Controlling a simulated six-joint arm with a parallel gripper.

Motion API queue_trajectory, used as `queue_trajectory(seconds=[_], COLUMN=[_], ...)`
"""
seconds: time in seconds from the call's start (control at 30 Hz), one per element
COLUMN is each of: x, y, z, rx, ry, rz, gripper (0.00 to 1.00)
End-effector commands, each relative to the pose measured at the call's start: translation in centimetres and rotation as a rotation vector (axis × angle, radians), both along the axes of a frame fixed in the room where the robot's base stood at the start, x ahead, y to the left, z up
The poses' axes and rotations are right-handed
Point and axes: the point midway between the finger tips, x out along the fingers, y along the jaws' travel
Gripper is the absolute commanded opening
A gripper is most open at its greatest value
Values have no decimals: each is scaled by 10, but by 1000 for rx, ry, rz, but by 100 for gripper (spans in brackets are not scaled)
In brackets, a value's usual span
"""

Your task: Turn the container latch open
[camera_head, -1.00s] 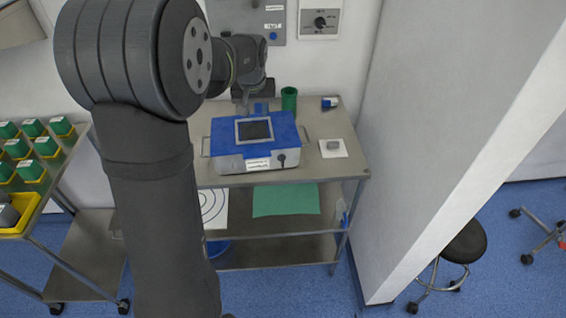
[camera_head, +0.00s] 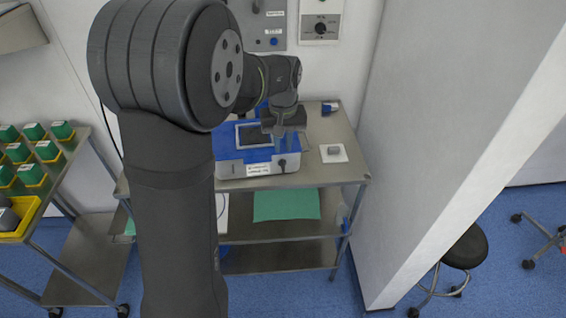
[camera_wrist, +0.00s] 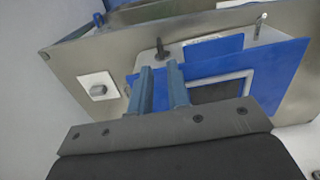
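The container (camera_head: 230,170) sits on the metal cart. It has a pale front, a blue lid and a framed dark window. Its black latch (camera_head: 283,163) is at the right of the front face, and the wrist view shows the latch (camera_wrist: 162,49) as a dark knob on the pale face. My gripper (camera_head: 279,146) hangs over the container's front right part, just above the latch. In the wrist view my gripper (camera_wrist: 160,68) has its two blue-grey fingers apart with nothing between them. The latch appears just past the fingertips, and contact is not visible.
A white plate with a grey knob (camera_head: 334,150) lies right of the container on the cart top (camera_head: 345,172). A small blue and white item (camera_head: 329,108) is behind. A wall partition (camera_head: 420,150) stands close on the right. Another cart with green blocks (camera_head: 33,131) is on the left.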

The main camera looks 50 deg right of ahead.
Motion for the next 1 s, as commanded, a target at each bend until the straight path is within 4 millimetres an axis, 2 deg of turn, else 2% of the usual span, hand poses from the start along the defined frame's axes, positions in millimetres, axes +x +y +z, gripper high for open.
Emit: queue_trajectory(seconds=[0.03, 0.2, 0.4, 0.57, 0.8, 0.9, 1.0], x=[0, 0, 0, 0, 0, 0, 0], y=[0, 0, 0, 0, 0, 0, 0], z=[-13, -46, -71, -79, -79, -79, -79], rx=[4, 3, 1, -1, -1, -1, -1], ry=[2, 2, -1, -1, -1, -1, -1], rz=[0, 0, 0, 0, 0, 0, 0], gripper=[16, 16, 16, 16, 16, 0, 0])
